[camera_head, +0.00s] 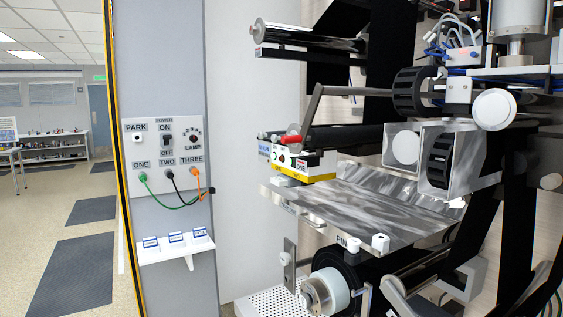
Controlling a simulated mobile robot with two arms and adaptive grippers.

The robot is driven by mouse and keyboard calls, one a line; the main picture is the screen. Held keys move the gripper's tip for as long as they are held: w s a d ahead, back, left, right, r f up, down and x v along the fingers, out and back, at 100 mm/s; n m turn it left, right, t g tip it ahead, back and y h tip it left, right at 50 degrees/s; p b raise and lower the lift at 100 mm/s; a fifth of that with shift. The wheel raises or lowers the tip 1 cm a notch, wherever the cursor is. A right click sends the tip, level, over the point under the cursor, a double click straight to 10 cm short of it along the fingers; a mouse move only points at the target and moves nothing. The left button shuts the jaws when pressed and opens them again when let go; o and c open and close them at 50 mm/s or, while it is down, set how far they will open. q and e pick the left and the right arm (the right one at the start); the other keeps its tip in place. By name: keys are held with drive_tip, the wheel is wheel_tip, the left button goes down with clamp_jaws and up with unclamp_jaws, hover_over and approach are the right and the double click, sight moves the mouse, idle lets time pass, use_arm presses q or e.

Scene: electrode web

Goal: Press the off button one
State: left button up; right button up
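A white wall panel (150,130) on the grey column carries a POWER rocker switch (167,143) marked ON above and OFF below. Three sockets marked ONE, TWO and THREE hold a green plug (143,178), a black plug (169,174) and an orange plug (196,172). A small white box with a yellow strip (303,169) stands at the back edge of the metal plate, with small red and black parts on it. Its lettering is too small to read surely, so I cannot tell which part is off button one. Neither of my grippers is in view.
The metal plate (345,207) spans the middle, with a grey lever (350,90) above it. Rollers and black web crowd the right. A small white shelf (177,250) with labelled blocks juts out below the panel. Open floor (40,215) lies at left.

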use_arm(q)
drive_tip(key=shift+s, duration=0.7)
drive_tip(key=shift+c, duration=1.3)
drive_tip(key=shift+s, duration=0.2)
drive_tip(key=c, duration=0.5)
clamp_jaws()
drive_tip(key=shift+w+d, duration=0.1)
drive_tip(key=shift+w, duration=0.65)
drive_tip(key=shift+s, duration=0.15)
